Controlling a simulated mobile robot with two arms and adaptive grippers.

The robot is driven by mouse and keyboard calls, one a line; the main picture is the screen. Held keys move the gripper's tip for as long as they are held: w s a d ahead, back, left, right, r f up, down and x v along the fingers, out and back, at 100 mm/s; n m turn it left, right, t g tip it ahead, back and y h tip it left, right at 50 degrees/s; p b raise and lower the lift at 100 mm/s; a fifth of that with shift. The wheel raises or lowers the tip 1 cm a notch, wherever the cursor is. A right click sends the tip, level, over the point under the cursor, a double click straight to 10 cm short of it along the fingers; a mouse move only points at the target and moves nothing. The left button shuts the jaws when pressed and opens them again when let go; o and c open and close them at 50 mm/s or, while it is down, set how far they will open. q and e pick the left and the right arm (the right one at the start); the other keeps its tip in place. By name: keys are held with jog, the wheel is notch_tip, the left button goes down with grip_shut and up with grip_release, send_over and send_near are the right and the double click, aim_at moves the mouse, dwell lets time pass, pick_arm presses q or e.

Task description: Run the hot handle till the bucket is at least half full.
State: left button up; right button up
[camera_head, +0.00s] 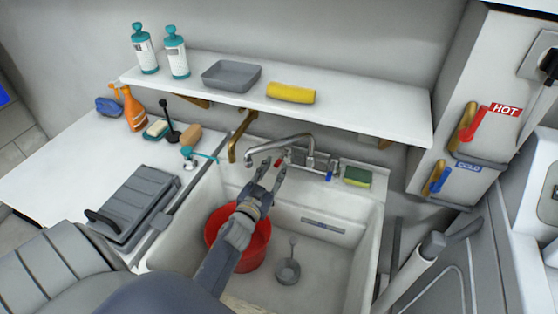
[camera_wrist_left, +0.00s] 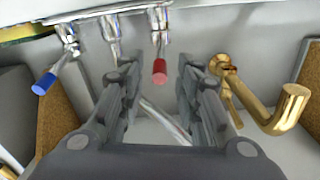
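The chrome faucet (camera_head: 285,141) at the back of the sink has a red-tipped handle (camera_head: 279,162) and a blue-tipped handle (camera_head: 329,175). In the left wrist view the red tip (camera_wrist_left: 159,71) lies between and beyond my open fingers, and the blue tip (camera_wrist_left: 44,84) is off to the left. My left gripper (camera_head: 268,176) is open and empty, reaching over the sink just short of the red tip. The red bucket (camera_head: 260,250) stands in the sink under my left arm; its inside is mostly hidden and I see no running water. My right gripper is out of view.
A brass spout (camera_head: 240,130) is left of the faucet, large in the left wrist view (camera_wrist_left: 270,110). A grey ladle (camera_head: 288,268) lies in the sink. A shelf (camera_head: 350,108) overhangs behind. A wall panel at right has a red lever (camera_head: 474,122) by a HOT sign.

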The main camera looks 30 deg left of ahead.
aim_at(279, 159)
pick_arm(q)
jog(key=w, duration=0.3)
jog(key=shift+w+a, duration=0.35)
jog(key=shift+a, duration=0.05)
jog(key=shift+w, duration=0.4)
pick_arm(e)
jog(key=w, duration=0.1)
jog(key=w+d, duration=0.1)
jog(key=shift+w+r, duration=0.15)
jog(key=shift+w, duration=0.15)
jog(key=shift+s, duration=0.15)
pick_arm(q)
grip_shut()
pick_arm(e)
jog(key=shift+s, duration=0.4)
